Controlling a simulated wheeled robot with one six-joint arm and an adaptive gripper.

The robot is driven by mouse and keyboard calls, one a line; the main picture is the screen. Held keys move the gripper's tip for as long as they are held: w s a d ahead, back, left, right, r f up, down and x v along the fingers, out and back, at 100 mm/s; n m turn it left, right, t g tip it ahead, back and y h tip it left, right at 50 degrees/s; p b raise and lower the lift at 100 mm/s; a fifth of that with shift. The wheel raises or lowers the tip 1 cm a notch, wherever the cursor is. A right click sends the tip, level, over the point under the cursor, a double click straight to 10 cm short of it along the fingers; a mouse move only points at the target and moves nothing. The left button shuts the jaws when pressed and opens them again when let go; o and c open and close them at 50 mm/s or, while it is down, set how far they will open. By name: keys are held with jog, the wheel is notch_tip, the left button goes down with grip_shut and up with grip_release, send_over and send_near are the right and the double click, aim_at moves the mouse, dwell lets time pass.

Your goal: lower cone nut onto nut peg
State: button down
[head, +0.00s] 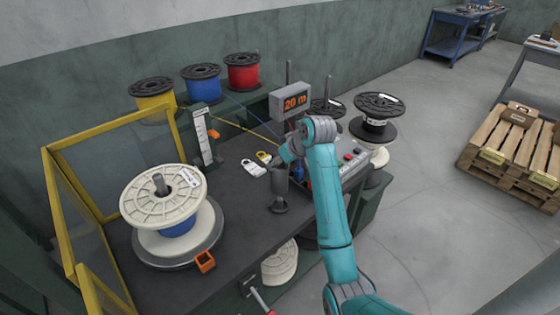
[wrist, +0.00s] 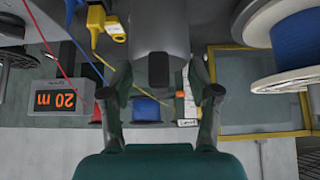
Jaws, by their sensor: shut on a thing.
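The grey cone nut (head: 279,178) hangs below my gripper (head: 287,160) in the head view, upright or nearly so. The dark nut peg (head: 279,207), with its round foot on the bench, shows directly below it. The peg's top is hidden, so I cannot tell whether the nut is around it or just above it. In the wrist view the cone nut (wrist: 160,30) is a large grey body between the two fingers of my gripper (wrist: 160,72), which is shut on it. The peg is hidden there.
A white spool (head: 165,195) stands on the bench at left, inside a yellow-framed guard (head: 60,195). A 20 m display (head: 291,101) and a control panel (head: 350,160) stand close behind and right of my gripper. Yellow and white padlocks (head: 254,167) lie just left of it.

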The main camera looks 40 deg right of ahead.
jog(key=shift+w+f, duration=0.1)
jog(key=shift+f, duration=2.2)
notch_tip(320, 180, down, 3)
jog(key=shift+f, duration=0.1)
jog(key=shift+c, duration=1)
grip_release()
jog(key=v, duration=1.2)
